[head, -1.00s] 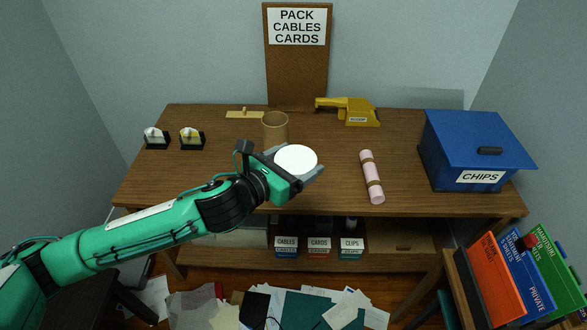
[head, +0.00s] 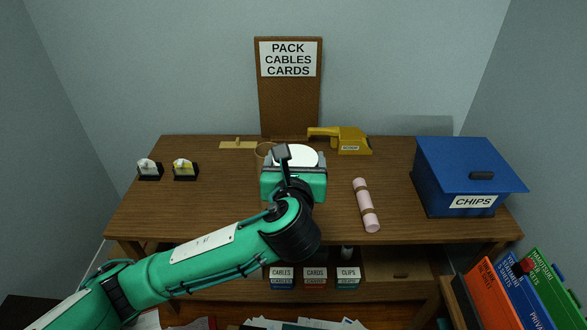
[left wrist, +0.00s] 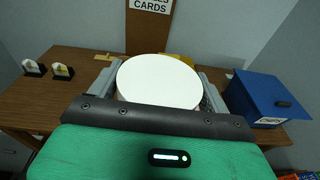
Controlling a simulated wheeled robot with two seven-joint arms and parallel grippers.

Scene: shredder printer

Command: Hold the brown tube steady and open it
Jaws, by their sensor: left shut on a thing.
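My left gripper (head: 296,160) is over the table, shut on a round white disc (head: 297,154). The disc also shows in the left wrist view (left wrist: 158,81), face up between the two grey fingers (left wrist: 158,84). I cannot tell whether the disc is the tube's lid, or whether the gripper touches the tube. My right gripper is in neither view.
A pink rolled tube with brown bands (head: 366,205) lies to the right. A blue CHIPS box (head: 450,180) stands at the right edge. A yellow tool (head: 345,139) lies at the back, beside the corkboard (head: 290,105). Two small black stands (head: 150,172) sit at the left.

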